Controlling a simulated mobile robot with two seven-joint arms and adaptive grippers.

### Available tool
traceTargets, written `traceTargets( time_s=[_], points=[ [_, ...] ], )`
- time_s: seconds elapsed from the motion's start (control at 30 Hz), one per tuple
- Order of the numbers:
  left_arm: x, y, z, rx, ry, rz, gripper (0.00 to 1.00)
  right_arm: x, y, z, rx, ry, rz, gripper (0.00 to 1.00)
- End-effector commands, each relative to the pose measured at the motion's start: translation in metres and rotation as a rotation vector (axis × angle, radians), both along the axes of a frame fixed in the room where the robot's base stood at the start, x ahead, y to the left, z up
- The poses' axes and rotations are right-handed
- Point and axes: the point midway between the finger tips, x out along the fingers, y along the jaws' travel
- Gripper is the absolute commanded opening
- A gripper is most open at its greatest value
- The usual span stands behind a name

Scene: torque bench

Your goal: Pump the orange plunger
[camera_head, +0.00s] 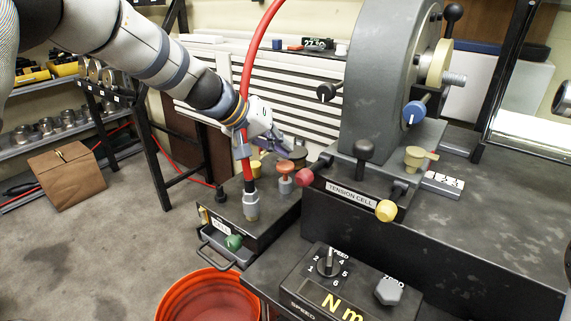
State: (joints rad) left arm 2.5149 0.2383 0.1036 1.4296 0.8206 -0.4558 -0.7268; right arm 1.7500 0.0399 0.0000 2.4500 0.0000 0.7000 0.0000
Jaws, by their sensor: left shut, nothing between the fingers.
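The orange plunger (285,168) is a small mushroom-shaped knob on a grey collar, standing upright on top of the dark box beside the tension cell. My left arm comes in from the upper left. My left gripper (287,146) is shut and empty, just above and slightly behind the plunger in the picture. A gap shows between the fingertips and the plunger's cap; I cannot tell how far apart they are in depth. My right gripper is not in view.
A red hose (247,95) rises from a fitting on the dark box, close by my left wrist. A red knob (305,177), a yellow knob (386,210) and a black lever (363,150) stand to the right. An orange bucket (207,292) sits below.

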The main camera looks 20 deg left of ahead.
Motion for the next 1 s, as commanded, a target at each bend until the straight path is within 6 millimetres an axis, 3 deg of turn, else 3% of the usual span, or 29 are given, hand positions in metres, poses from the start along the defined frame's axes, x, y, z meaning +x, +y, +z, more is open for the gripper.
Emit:
traceTargets(
  time_s=[1.0],
  points=[
    [0.0,0.0,-0.0086,0.0,0.0,0.0,0.0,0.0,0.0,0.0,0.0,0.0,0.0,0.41]
  ],
)
